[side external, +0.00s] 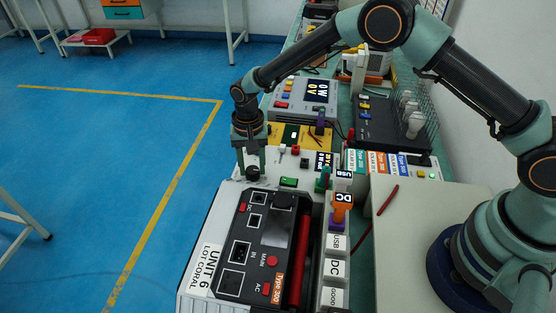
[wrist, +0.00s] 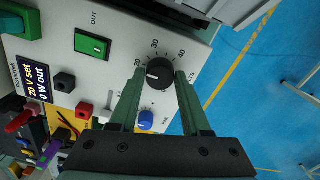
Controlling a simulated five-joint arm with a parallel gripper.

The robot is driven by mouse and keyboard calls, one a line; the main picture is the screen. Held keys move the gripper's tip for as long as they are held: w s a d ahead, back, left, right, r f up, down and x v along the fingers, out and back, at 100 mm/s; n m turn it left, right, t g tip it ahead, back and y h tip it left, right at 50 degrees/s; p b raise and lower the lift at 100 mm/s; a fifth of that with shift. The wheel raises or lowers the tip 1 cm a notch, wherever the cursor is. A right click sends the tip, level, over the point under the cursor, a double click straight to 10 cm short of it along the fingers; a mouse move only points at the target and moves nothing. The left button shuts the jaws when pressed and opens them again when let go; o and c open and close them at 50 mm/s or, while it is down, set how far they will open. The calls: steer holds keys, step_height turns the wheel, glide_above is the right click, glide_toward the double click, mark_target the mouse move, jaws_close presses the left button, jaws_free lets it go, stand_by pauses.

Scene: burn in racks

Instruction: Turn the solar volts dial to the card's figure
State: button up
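The black dial (wrist: 160,73) sits on a white panel in the wrist view, with a scale showing 30 and 40 and a white mark on its face pointing left. My gripper (wrist: 160,72) is open, its two green fingers on either side of the dial with a small gap; contact is not clear. In the side view my gripper (side external: 251,172) points down at the dial. The panel's display (wrist: 30,83) reads 20 V set, 0 W out. Coloured cards (side external: 386,163) stand to the right in the side view; their print is too small to read surely.
The Unit 6 box (side external: 255,245) is in front. Plugs stand in a rack (side external: 335,250) beside it. Blue floor (side external: 110,150) is open left.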

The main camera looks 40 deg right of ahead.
mark_target(253, 169)
steer(key=shift+o, duration=1.4)
steer(key=shift+r, duration=0.1)
step_height(253, 169, up, 12)
